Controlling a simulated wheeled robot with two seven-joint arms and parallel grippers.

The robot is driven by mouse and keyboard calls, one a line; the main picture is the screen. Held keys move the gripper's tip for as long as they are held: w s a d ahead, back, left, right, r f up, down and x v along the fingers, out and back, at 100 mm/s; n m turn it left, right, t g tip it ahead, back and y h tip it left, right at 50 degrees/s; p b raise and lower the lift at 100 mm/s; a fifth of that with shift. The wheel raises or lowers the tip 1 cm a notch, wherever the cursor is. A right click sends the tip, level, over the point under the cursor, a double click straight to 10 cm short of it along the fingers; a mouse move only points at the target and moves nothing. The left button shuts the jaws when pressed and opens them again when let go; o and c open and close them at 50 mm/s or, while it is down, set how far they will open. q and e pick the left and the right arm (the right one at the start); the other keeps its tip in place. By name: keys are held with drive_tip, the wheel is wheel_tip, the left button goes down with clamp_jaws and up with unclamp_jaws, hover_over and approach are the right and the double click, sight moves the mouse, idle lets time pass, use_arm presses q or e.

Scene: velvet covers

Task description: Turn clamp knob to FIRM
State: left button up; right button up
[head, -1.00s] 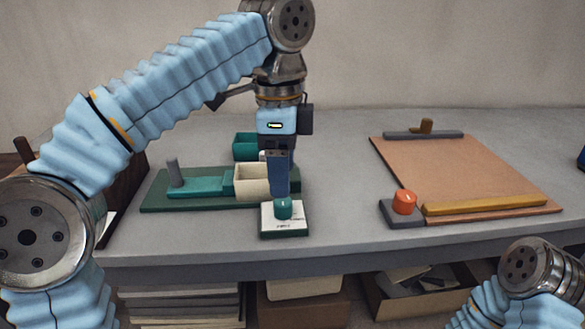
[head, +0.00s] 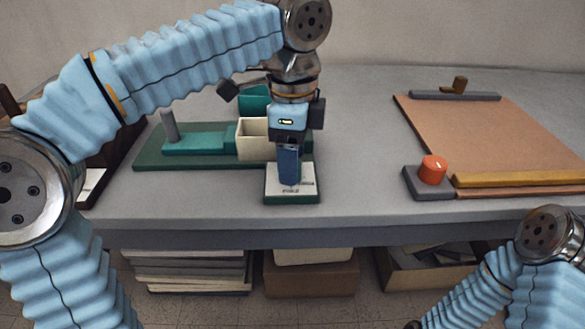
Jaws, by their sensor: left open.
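My left gripper (head: 289,181) points straight down over a small white plate with a dark green edge (head: 305,193) near the table's front edge. The plate carries dark print too small to read. The teal knob on this plate is hidden behind the gripper's fingers, so I cannot tell whether they touch it or how it is turned. The left gripper is open. An orange knob (head: 433,171) with a pale mark on top stands on a grey block at the board's near left corner. My right gripper is out of view; only its arm shows at bottom right.
A green base (head: 150,158) with a grey post, a teal slide and a cream bin (head: 250,140) stands just behind and left. A tan board (head: 490,140) with a yellow bar (head: 520,179) lies right. Grey table between plate and orange knob is clear.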

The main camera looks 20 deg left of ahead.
use_arm(q)
drive_tip(key=shift+f, duration=0.75)
drive_tip(key=c, duration=1)
